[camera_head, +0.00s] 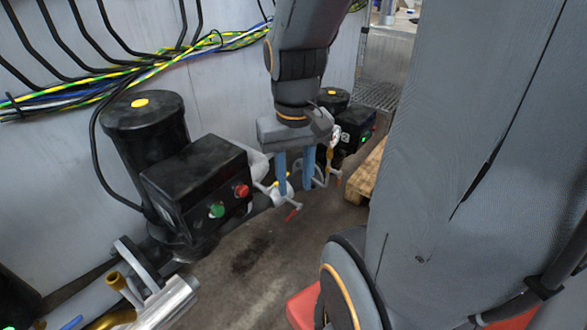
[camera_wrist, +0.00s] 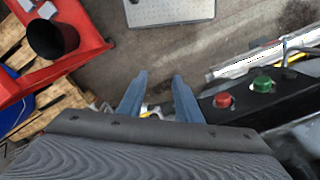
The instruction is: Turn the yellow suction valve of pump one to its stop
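A black pump (camera_head: 195,185) with a green and a red button stands at the left in the head view; I see no number on it. A second black pump (camera_head: 352,130) stands farther back. My gripper (camera_head: 296,182) points down beside the near pump's right end, its two blue fingers apart with nothing seen between the tips. In the wrist view my gripper (camera_wrist: 160,77) also shows parted fingers. A small yellow part (camera_head: 329,156) shows just right of the fingers. Another yellow bit (camera_wrist: 148,112) shows behind the fingers in the wrist view. Which is the suction valve, I cannot tell.
Pipes (camera_head: 165,300) lie at the lower left. A wooden pallet (camera_head: 366,175) is at the right. The wrist view shows a red tray (camera_wrist: 85,50) holding a black cup (camera_wrist: 52,38).

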